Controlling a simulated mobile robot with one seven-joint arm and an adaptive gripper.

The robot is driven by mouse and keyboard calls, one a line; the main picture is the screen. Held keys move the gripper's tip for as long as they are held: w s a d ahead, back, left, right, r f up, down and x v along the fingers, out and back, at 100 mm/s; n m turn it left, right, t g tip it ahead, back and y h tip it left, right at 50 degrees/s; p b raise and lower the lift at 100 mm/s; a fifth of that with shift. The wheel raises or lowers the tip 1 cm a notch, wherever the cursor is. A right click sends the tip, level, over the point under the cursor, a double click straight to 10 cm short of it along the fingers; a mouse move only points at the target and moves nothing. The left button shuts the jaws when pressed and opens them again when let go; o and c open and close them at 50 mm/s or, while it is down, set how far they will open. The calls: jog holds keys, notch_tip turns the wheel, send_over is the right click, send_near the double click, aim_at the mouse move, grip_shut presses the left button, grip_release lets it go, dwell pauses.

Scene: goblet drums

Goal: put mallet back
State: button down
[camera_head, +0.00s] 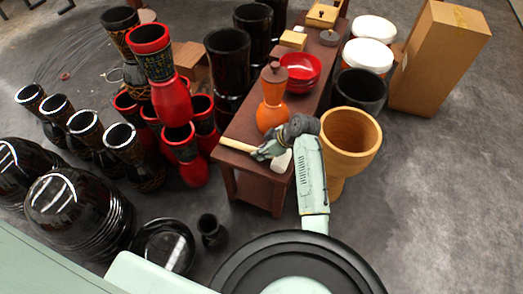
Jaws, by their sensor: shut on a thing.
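My gripper (264,152) is at the near end of the low dark red-brown table (233,174), shut on the mallet. The mallet's pale wooden handle (238,146) sticks out to the left of the fingers, over the table's near left corner. A whitish block (282,163) shows just right of and below the fingers; it looks like the mallet's head, but the gripper hides the join. I cannot tell whether the mallet touches the tabletop.
An orange-brown mill-shaped wooden piece (271,100) and red bowls (301,70) stand on the table beyond my gripper. A wooden goblet drum (349,139) stands close on the right. Red and black drums (165,82) crowd the left. Floor at right is clear near the cardboard box (437,58).

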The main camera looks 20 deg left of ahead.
jog(key=c, duration=1.4)
grip_release()
jog(key=shift+c, duration=0.2)
